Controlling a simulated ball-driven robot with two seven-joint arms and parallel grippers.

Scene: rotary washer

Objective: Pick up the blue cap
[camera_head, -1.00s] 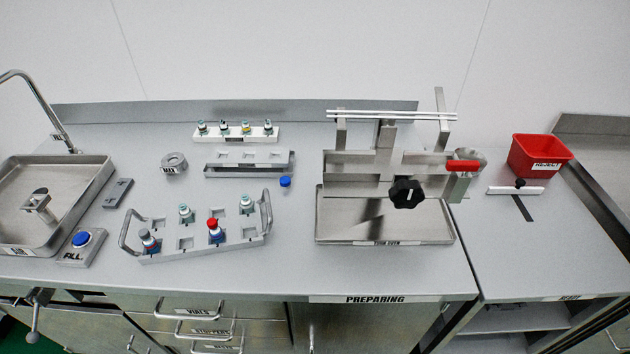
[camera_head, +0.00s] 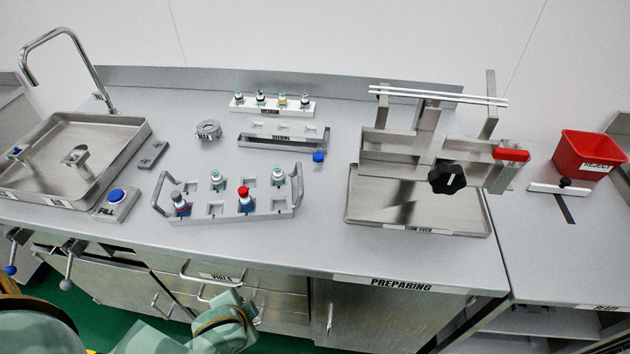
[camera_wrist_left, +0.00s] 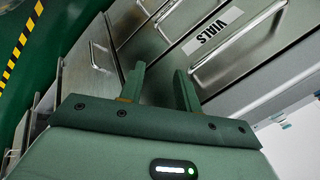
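The blue cap (camera_head: 319,157) lies on the grey counter, just right of the front corner of the long metal holder. My left arm comes in at the bottom left of the head view, below the counter edge, and its fingertips are not clear there. In the left wrist view my left gripper (camera_wrist_left: 158,82) is open and empty, its two fingers apart in front of the drawer labelled VIALS (camera_wrist_left: 230,38). The cap is not in the wrist view. My right gripper is not in view.
A metal rack (camera_head: 265,216) with several vials stands in front of the cap to the left. A turn-over stand with a black knob (camera_head: 447,176) stands to the right. A sink (camera_head: 115,140) is at the left, and a red reject bin (camera_head: 580,155) at the far right.

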